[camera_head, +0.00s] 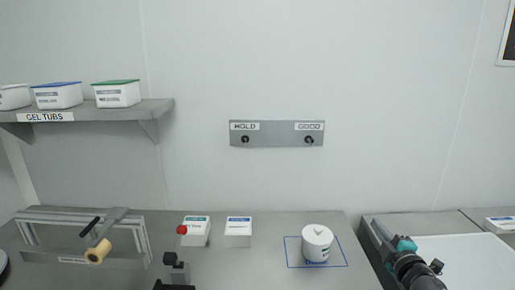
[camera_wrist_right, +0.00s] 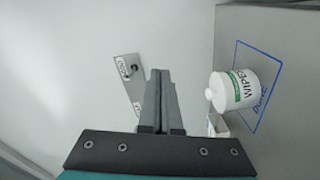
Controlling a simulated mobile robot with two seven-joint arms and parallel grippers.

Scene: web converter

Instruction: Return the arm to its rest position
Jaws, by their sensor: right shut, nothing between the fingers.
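My right arm comes in at the lower right of the head view. Its gripper (camera_head: 378,230) points up and away, over the left part of the grey-edged work surface there. In the right wrist view the two dark fingers (camera_wrist_right: 158,100) are together, with nothing between them.
A white wipes tub (camera_head: 317,242) stands in a blue outlined square, left of my right gripper; it also shows in the wrist view (camera_wrist_right: 240,88). A hook plate (camera_head: 277,133) is on the wall. Two small boxes (camera_head: 238,230) (camera_head: 197,232) stand further left.

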